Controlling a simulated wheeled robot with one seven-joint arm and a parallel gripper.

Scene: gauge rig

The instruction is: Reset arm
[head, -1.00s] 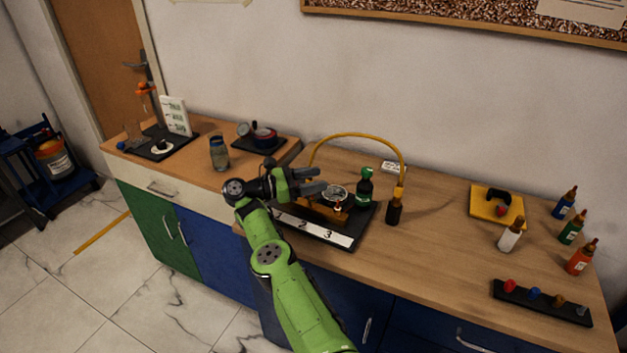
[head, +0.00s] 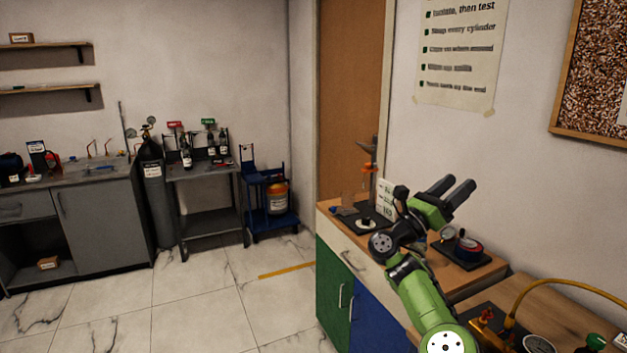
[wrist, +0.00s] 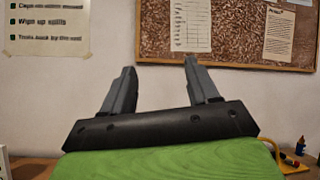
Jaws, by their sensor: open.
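My gripper (head: 454,192) is raised in the head view above the wooden bench, in front of the white wall. Its two dark fingers are apart with nothing between them. In the wrist view my gripper (wrist: 161,85) also shows open and empty, its fingers pointing up toward the wall and the pinboard. The gauge rig with its yellow hose (head: 560,284) is at the lower right of the head view, partly cut off by the frame edge. The gripper is clear of it.
A dial and a red-and-blue round item on a black mat (head: 478,266) lie below the gripper. A black stand (head: 366,218) with a white card is at the bench's far end. The door (head: 350,110), trolleys and grey sink counter (head: 100,210) are left. The tiled floor between is open.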

